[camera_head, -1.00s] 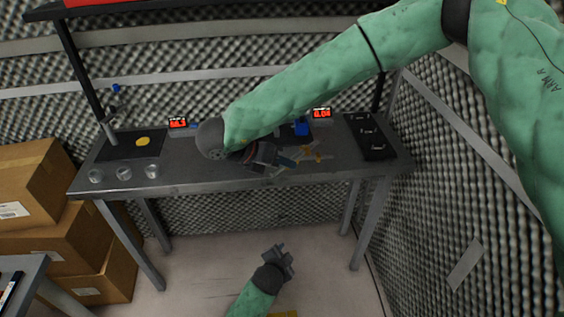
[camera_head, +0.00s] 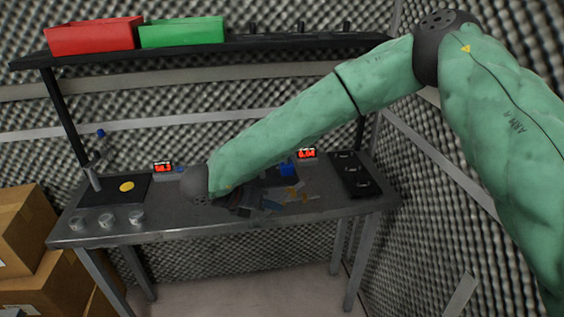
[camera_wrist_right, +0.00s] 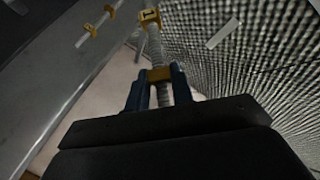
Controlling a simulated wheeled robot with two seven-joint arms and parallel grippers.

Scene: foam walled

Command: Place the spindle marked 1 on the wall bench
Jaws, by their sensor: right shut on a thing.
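My right gripper (camera_head: 268,204) is low over the wall bench (camera_head: 225,224), near its middle front. In the right wrist view its blue fingers (camera_wrist_right: 156,88) are shut on a grey spindle (camera_wrist_right: 155,45) with a yellow collar and a yellow end cap. In that view, another spindle with yellow ends (camera_wrist_right: 95,28) lies at the upper left on a grey surface. My left gripper is not in view.
A black mat with a yellow disc (camera_head: 126,186) and several metal cups (camera_head: 107,220) occupy the bench's left. A blue object (camera_head: 287,168) stands behind the gripper, a black tray (camera_head: 355,175) at right. Red (camera_head: 95,36) and green (camera_head: 182,32) bins sit on the shelf above. Cardboard boxes (camera_head: 30,250) stand at left.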

